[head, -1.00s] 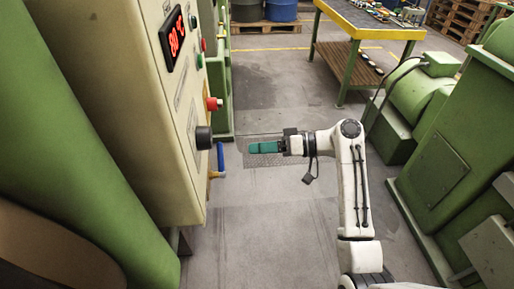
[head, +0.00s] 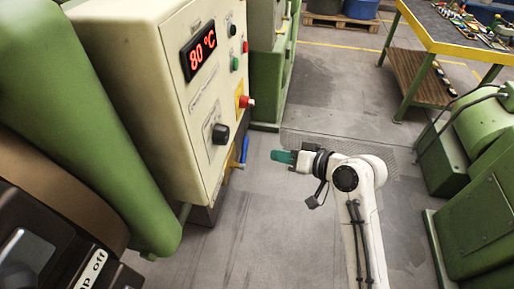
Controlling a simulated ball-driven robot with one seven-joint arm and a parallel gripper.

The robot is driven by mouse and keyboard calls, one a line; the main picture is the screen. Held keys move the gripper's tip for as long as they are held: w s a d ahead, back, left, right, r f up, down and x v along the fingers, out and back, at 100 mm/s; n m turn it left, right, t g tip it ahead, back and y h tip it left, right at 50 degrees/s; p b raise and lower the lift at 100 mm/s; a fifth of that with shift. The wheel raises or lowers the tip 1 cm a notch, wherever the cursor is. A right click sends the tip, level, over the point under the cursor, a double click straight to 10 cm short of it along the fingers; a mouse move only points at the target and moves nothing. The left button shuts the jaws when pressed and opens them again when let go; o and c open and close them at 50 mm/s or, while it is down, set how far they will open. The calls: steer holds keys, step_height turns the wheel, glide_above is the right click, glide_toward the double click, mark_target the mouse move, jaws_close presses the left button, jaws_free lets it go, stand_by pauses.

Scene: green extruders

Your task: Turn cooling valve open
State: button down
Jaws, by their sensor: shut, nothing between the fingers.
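The cooling valve shows as a blue lever handle (head: 245,149) on a brass-coloured body (head: 233,163), at the lower right edge of the cream control cabinet. The handle stands roughly upright. My gripper (head: 273,156) has green fingers that are shut and empty. They point left toward the blue handle, with a small gap between them in the picture. I cannot tell the exact depth between fingertips and handle.
The cream cabinet (head: 150,95) carries a red display (head: 198,52) reading 80 °C, a black knob (head: 220,134) and a red button (head: 247,101). A workbench (head: 440,48) stands at back right. Green machinery (head: 480,200) is at right. Floor between is clear.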

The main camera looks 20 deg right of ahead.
mark_target(244, 152)
steer(key=p+x, duration=0.1)
steer(key=x, duration=0.8)
steer(key=shift+w+f, duration=0.1)
steer(key=shift+w, duration=0.15)
